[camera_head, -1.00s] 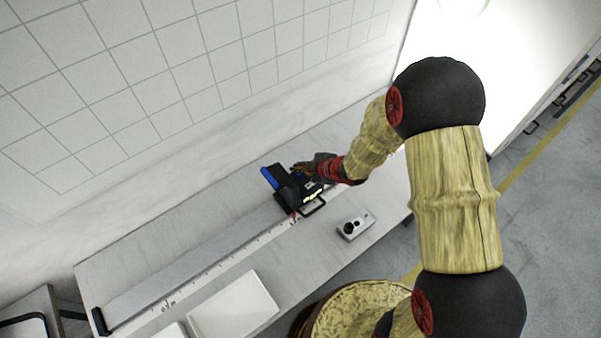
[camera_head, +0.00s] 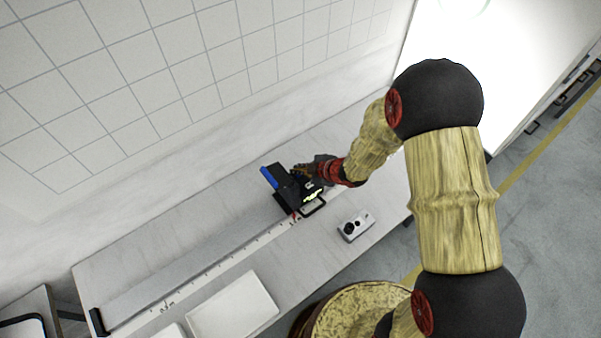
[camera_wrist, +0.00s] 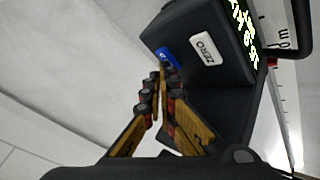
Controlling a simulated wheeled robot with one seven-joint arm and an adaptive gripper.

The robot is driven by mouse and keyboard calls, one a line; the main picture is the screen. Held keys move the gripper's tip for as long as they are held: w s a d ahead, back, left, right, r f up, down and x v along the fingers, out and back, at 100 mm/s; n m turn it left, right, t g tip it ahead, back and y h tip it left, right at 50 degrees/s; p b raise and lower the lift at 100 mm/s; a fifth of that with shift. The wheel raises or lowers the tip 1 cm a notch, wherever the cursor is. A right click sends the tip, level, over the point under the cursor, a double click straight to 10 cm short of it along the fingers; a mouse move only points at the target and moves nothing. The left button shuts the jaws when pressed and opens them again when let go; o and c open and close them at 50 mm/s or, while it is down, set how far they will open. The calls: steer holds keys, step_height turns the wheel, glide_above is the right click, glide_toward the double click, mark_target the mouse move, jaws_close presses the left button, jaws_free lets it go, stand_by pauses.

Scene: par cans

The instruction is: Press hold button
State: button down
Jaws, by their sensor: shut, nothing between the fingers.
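A black measuring head (camera_head: 287,190) with a blue part (camera_head: 269,177) sits on a long rail on the bench. In the wrist view, the black head (camera_wrist: 222,85) has a green-lit display (camera_wrist: 243,30), a white button marked ZERO (camera_wrist: 205,49) and a blue button (camera_wrist: 167,56). The blue button's marking is too small to read. I cannot tell for sure whether it is the hold button. My gripper (camera_wrist: 160,72) is shut and empty, with its fingertips at the blue button's lower edge, partly covering it. Contact is not clear. My gripper (camera_head: 302,170) also shows in the head view.
A grey box with black knobs (camera_head: 355,226) stands on the bench in front of the rail. A white tray (camera_head: 232,306) lies nearer on the left. The ruled rail (camera_head: 200,275) runs left along the bench. A tiled wall (camera_head: 200,60) stands behind.

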steer(key=shift+f, duration=0.2)
steer(key=shift+r, duration=0.1)
stand_by(0.4)
steer(key=shift+r+p, duration=0.55)
steer(key=shift+r, duration=0.15)
step_height(320, 180, up, 5)
steer(key=p, duration=0.4)
stand_by(0.8)
